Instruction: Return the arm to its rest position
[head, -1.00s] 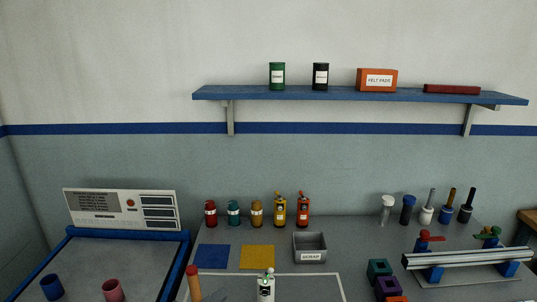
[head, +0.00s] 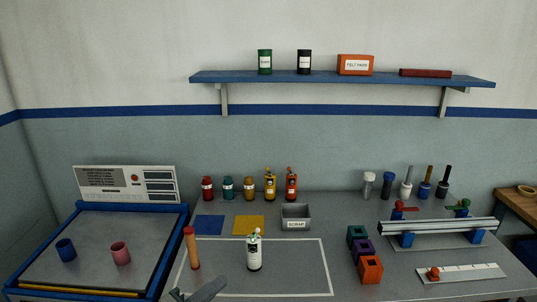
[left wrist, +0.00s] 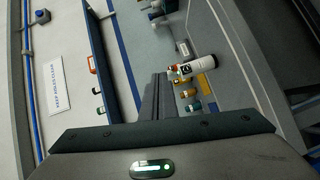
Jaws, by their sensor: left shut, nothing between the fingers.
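My left gripper (head: 203,290) shows at the bottom edge of the head view, low in front of the bench, empty. In the left wrist view its dark fingers (left wrist: 158,97) are together with nothing between them. A white bottle (head: 254,252) with a dark label stands upright on the marked area of the bench, right of and beyond the gripper. It also shows in the left wrist view (left wrist: 197,66), past the fingertips and apart from them. Most of the left arm is out of the head view. My right gripper is not in view.
An orange-handled cylinder (head: 192,248) stands close beyond my gripper. A blue-rimmed tray (head: 181,222) with two cups is at left. Coloured blocks (head: 370,269), a rail fixture (head: 435,227) and a scrap bin (head: 296,216) stand on the bench. A shelf (head: 340,79) hangs above.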

